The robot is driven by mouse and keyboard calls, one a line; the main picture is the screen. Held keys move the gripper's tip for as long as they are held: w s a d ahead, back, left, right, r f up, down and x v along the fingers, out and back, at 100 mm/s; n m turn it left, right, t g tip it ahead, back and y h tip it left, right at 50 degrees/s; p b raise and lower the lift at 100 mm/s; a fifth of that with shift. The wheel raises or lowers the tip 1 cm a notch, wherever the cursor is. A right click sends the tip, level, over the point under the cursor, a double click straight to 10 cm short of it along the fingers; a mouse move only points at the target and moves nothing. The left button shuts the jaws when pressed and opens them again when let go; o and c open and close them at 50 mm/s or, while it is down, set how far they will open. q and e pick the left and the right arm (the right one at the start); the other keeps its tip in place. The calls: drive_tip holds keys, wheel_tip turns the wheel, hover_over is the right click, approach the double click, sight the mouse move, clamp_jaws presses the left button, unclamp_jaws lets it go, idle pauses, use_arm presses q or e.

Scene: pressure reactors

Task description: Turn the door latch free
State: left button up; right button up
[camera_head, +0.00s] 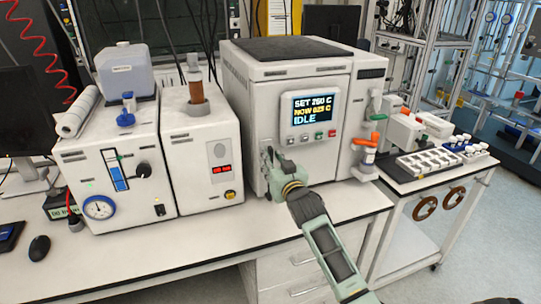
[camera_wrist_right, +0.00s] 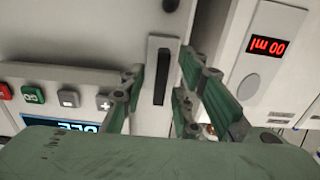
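The white oven-like reactor (camera_head: 290,85) stands mid-bench, its screen reading SET 250 C, NOW 023 C and IDLE. In the right wrist view the door latch (camera_wrist_right: 161,76) is a dark upright bar on a pale plate at the door's edge. My right gripper (camera_head: 271,160) is at the lower left of the reactor's front and hides most of the latch in the head view. In the wrist view my right gripper (camera_wrist_right: 158,88) is open, with its green fingers on either side of the latch. Contact with the latch cannot be told. My left gripper is not in view.
A pump unit (camera_head: 107,165) and a white unit with a red display (camera_head: 205,150) stand close at left. An orange-handled part (camera_head: 366,145) sits at the reactor's right. A side table holds a vial rack (camera_head: 428,161).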

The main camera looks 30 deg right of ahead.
drive_tip(key=shift+w+d, duration=0.1)
drive_tip(key=shift+w, duration=0.6)
drive_tip(key=shift+c, duration=0.5)
clamp_jaws()
